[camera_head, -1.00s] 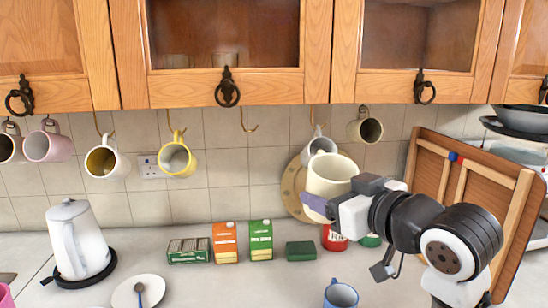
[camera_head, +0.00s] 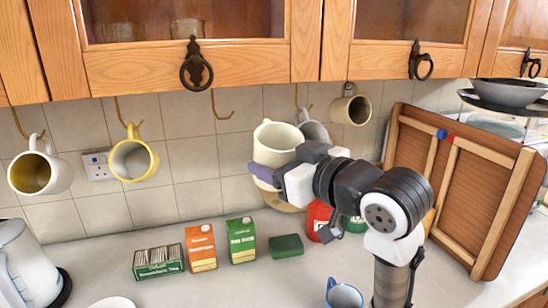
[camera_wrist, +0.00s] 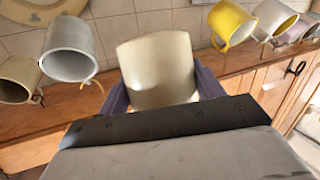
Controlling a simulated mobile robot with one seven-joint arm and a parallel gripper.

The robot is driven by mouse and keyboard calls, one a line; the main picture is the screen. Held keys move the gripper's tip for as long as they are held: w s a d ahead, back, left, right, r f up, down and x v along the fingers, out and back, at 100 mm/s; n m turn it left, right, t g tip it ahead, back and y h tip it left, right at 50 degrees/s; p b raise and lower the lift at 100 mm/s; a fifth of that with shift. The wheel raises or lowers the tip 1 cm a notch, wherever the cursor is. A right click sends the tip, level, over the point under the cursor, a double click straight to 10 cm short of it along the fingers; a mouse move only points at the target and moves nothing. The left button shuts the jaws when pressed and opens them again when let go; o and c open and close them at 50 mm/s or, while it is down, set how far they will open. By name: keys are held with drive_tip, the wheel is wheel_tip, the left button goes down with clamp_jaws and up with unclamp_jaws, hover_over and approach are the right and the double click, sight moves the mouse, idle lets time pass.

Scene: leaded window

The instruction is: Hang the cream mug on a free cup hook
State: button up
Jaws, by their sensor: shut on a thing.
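The cream mug (camera_head: 272,146) is held up in front of the tiled wall, below the cabinets. It looks roughly upright in the head view, with its rim at the top. My gripper (camera_head: 262,174) is shut on it; in the wrist view the purple fingers flank the cream mug (camera_wrist: 157,70) on both sides. Its handle is not visible. A bare cup hook (camera_head: 226,108) hangs under the cabinet, left of and above the held mug, apart from it. A yellow mug (camera_head: 134,160) hangs left of this hook. A grey-white mug (camera_head: 316,131) hangs close behind the held mug's right side.
A white mug with yellow inside (camera_head: 38,174) hangs far left, an olive mug (camera_head: 351,110) right. The cabinet's lower edge (camera_head: 180,82) is overhead. Cartons (camera_head: 201,248), a green block (camera_head: 286,245) and a blue mug (camera_head: 343,295) stand on the counter. A wooden panel (camera_head: 460,190) leans right.

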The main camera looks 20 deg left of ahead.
drive_tip(key=shift+w+a+r+p, duration=0.7)
drive_tip(key=shift+w+a, duration=2.15)
drive_tip(key=shift+w, duration=0.95)
drive_tip(key=s+a+f+b, duration=0.1)
drive_tip(key=s+a, duration=0.2)
drive_tip(key=a, duration=0.2)
drive_tip(key=shift+f, duration=0.25)
drive_tip(key=shift+s, duration=0.1)
drive_tip(key=o, duration=1.3)
drive_tip(key=shift+c, duration=0.2)
